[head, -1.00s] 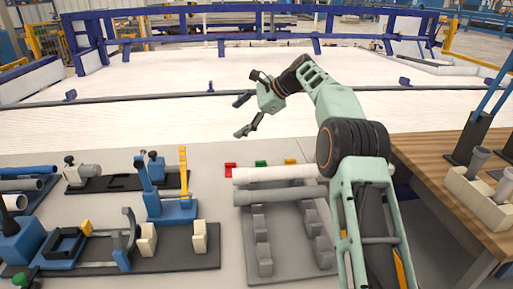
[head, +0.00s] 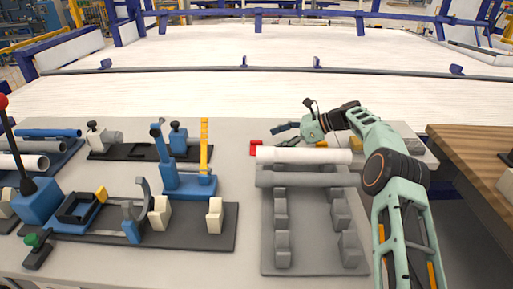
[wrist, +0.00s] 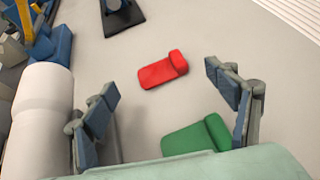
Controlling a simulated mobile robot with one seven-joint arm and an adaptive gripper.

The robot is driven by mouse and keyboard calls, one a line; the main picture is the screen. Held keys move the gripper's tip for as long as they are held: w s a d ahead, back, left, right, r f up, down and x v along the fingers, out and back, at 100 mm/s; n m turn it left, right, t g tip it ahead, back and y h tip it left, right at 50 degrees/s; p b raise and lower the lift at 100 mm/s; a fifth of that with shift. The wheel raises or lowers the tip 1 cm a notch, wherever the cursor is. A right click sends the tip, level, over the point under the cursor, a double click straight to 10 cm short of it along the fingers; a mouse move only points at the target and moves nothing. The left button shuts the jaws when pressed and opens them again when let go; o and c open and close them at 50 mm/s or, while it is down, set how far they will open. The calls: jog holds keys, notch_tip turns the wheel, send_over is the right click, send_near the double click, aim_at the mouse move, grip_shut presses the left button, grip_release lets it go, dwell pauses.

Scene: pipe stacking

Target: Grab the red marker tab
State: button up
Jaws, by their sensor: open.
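The red marker tab (head: 256,147) lies flat on the grey table, just beyond the left end of the white pipe. In the wrist view the red tab (wrist: 163,70) lies ahead of my gripper (wrist: 170,105), between the lines of its two fingers and apart from both. My gripper (head: 281,135) is open and empty, low over the table and just right of the red tab in the head view. A green tab (wrist: 197,137) lies closer to my gripper, by the right finger. In the head view the green tab is hidden or too small to tell.
A white pipe (head: 305,155) and a grey pipe (head: 305,178) lie on a grey rack (head: 311,262) in front of my gripper. A blue clamp fixture (head: 188,180) with a yellow upright stands to the left. Bare table surrounds the red tab.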

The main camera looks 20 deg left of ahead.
aim_at(251, 147)
jog(key=x, duration=0.4)
jog(key=shift+a+f+b, duration=0.2)
jog(key=shift+f+b, duration=0.1)
jog(key=shift+b, duration=0.05)
jog(key=c, duration=1)
jog(key=shift+c, duration=0.2)
jog(key=shift+r, duration=0.1)
